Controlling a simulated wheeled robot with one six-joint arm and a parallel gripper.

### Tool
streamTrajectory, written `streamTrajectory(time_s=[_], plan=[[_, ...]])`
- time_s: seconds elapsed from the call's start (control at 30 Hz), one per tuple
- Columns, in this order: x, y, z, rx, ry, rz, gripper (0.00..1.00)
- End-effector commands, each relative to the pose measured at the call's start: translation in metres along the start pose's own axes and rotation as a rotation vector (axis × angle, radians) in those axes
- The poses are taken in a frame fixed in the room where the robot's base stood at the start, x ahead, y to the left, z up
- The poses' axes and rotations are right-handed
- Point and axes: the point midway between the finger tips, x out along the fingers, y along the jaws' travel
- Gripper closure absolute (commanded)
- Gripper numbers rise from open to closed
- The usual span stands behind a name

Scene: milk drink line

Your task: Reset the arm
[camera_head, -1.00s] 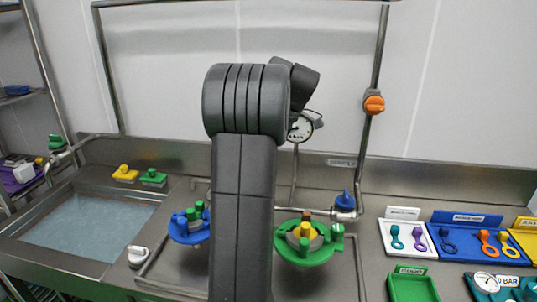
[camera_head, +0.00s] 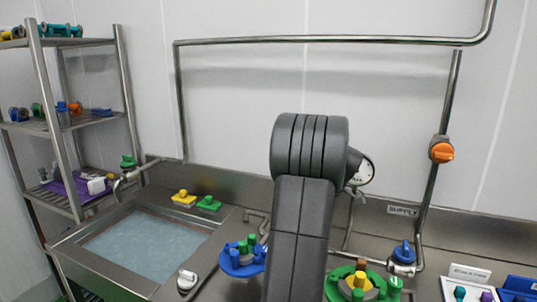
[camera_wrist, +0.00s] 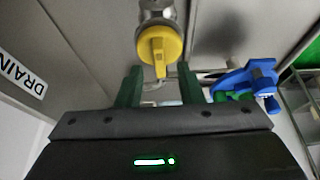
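My arm (camera_head: 298,230) rises through the middle of the head view, and my gripper is hidden there. In the wrist view my gripper (camera_wrist: 159,85) shows two green fingers standing apart with nothing held between them. A yellow valve handle (camera_wrist: 160,45) on a metal pipe lies just beyond the fingertips. I cannot tell whether the fingers touch it, though a gap seems to show on both sides.
A blue fixture (camera_wrist: 248,82) and a DRAIN label (camera_wrist: 22,78) flank the handle. The head view shows a sink (camera_head: 150,245), a shelf rack (camera_head: 75,130), a blue round fixture (camera_head: 240,262), a green one (camera_head: 345,288), a gauge and an orange valve (camera_head: 441,150).

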Motion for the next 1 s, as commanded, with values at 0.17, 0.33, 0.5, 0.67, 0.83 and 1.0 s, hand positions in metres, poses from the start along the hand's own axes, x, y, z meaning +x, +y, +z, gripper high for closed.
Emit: streamTrajectory(time_s=[0.17,0.33,0.5,0.67,0.83,1.0], plan=[[0.021,0.0,-0.001,0.0,0.0,0.0,0.66],[0.028,0.0,0.0,0.004,0.0,0.003,0.66],[0.027,0.0,0.0,0.009,0.0,0.005,0.66],[0.027,0.0,0.0,0.009,0.0,0.005,0.66],[0.015,0.001,0.0,0.0,0.001,0.004,0.66],[-0.014,0.001,0.0,0.0,0.001,0.006,0.66]])
